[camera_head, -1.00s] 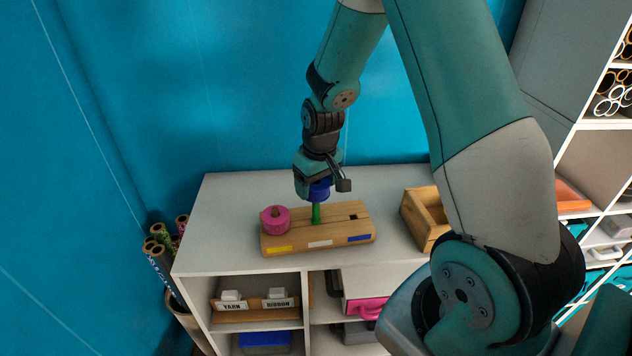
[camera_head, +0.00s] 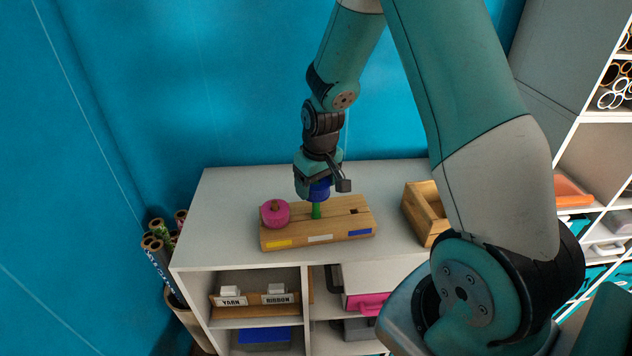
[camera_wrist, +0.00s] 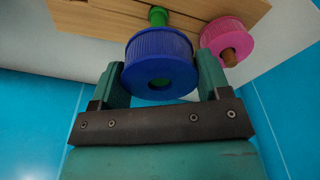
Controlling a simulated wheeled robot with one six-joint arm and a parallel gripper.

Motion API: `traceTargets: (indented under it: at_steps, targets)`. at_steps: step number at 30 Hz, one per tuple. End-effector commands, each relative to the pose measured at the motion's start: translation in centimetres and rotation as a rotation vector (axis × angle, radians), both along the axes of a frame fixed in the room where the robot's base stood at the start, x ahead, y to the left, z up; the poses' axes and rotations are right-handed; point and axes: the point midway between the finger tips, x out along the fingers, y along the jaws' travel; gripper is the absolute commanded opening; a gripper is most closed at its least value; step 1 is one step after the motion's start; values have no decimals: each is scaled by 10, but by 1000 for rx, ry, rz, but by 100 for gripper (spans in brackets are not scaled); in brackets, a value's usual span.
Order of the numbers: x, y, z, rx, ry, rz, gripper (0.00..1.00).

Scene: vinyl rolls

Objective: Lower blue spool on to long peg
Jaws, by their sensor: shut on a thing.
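The blue spool (camera_head: 319,190) is in my gripper (camera_head: 318,184); in the wrist view the blue spool (camera_wrist: 183,58) sits between both green fingers (camera_wrist: 162,76). Its centre hole faces the camera and looks dark. The green long peg (camera_head: 316,211) stands in the middle of the wooden board (camera_head: 335,230), directly below the spool in the head view. The peg's lower part shows; whether its top is inside the spool cannot be told. In the wrist view a green end (camera_wrist: 158,16) shows beyond the spool's rim.
A pink spool (camera_head: 269,217) sits around a brown peg on the board's left. A dark square hole (camera_head: 354,211) is at its right. A wooden box (camera_head: 428,222) stands on the white shelf top (camera_head: 221,204) to the right. The shelf top's left side is clear.

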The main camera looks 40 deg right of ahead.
Motion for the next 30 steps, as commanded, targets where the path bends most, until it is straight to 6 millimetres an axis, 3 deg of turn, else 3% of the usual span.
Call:
traceTargets:
  at_steps: [13,30]
  targets:
    - [0,0,-1,0,0,0,23]
    - [0,0,-18,0,-1,0,23]
